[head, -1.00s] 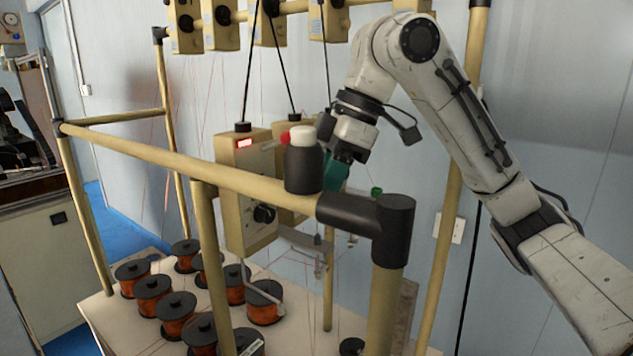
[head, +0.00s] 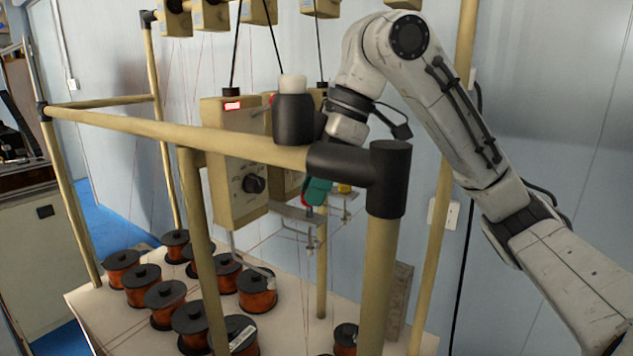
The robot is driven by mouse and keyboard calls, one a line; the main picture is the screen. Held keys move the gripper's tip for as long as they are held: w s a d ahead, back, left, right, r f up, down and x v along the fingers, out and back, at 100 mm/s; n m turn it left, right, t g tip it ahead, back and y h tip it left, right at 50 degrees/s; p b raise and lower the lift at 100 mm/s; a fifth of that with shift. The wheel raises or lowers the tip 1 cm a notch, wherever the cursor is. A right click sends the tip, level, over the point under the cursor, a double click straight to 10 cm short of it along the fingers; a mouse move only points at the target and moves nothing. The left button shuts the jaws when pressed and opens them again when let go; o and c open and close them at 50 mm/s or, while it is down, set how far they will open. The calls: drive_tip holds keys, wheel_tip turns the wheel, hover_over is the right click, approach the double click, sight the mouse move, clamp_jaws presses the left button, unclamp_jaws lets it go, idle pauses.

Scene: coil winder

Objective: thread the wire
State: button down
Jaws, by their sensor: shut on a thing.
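My gripper (head: 317,190) has teal fingers and sits behind the frame's front rail, just above a small metal arm with guides (head: 311,233). It is shut, but the rail and black corner joint partly hide it. What it holds is too fine to make out. Thin reddish wires (head: 166,158) run up from the spools. Copper-wound spools (head: 165,298) stand on the pale table. A beige tensioner box (head: 234,165) with a red display and black dial hangs left of my gripper, with a second box partly hidden behind it.
The beige tube frame's front rail (head: 190,136) and its black corner joint (head: 389,178) stand between the camera and my gripper. More beige boxes (head: 211,14) hang along the top.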

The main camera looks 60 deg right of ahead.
drive_tip(key=shift+f, duration=0.35)
drive_tip(key=shift+f+b, duration=0.35)
drive_tip(key=shift+f, duration=0.35)
drive_tip(key=c, duration=0.8)
unclamp_jaws()
drive_tip(key=shift+c, duration=0.2)
drive_tip(key=v, duration=1)
drive_tip(key=shift+r, duration=0.4)
